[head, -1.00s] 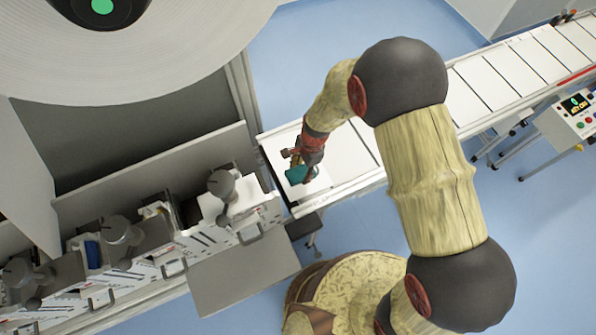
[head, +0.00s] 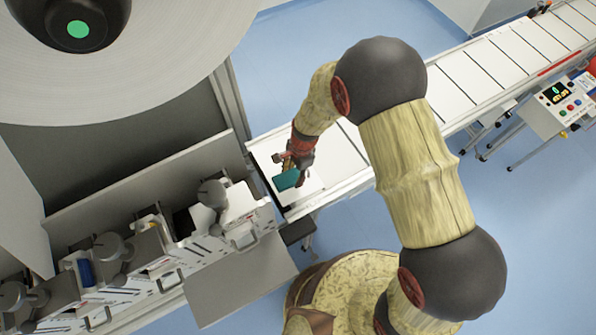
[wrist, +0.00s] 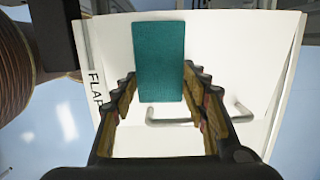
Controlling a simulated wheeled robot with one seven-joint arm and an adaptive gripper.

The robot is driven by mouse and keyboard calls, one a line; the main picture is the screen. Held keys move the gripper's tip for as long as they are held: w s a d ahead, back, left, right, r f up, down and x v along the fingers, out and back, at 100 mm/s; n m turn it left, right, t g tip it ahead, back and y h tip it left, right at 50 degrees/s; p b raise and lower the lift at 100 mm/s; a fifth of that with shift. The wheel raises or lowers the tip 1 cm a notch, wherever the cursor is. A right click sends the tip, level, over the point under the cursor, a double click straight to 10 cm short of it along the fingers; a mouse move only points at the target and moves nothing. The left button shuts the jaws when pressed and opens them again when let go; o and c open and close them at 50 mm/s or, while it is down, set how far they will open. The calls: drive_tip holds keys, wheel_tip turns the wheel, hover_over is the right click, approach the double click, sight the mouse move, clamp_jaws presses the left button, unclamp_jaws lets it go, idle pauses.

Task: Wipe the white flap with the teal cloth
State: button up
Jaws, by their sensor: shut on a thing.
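The teal cloth (wrist: 158,60) is a flat, upright-looking rectangle between my fingertips in the wrist view. It also shows in the head view (head: 286,181) over the left end of the conveyor. My gripper (wrist: 158,82) is shut on the cloth, one finger on each side; in the head view it (head: 292,167) points down at the conveyor end. The white flap (wrist: 230,55), marked FLAP at its left edge, lies behind the cloth and fills most of the wrist view. I cannot tell whether the cloth touches it.
A grey bar handle (wrist: 190,121) stands out from the flap below the cloth. The white conveyor (head: 472,77) runs to the upper right. Machine units with knobs (head: 212,193) stand at left, below a large roll (head: 150,75). A control box (head: 562,102) is at right.

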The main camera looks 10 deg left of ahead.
sight(281, 183)
drive_tip(key=shift+s+a+r+p, duration=0.2)
drive_tip(key=shift+s+a+p, duration=0.3)
drive_tip(key=shift+s+a, duration=1.3)
drive_tip(key=shift+r, duration=0.1)
drive_tip(key=r+p, duration=0.2)
drive_tip(key=r, duration=0.1)
drive_tip(key=r+p, duration=0.1)
drive_tip(key=shift+w+d+r+p, duration=0.15)
drive_tip(key=shift+w+r+p, duration=0.1)
drive_tip(key=shift+w+p, duration=0.15)
drive_tip(key=shift+d+r+p, duration=0.15)
drive_tip(key=shift+r+p, duration=0.3)
drive_tip(key=shift+r, duration=0.2)
drive_tip(key=shift+w+d+r+p, duration=0.1)
drive_tip(key=shift+r+p, duration=0.5)
drive_tip(key=shift+r, duration=0.2)
drive_tip(key=shift+w+d+r+p, duration=0.1)
drive_tip(key=shift+r+p, duration=0.5)
drive_tip(key=shift+r, duration=0.15)
drive_tip(key=shift+f, duration=0.1)
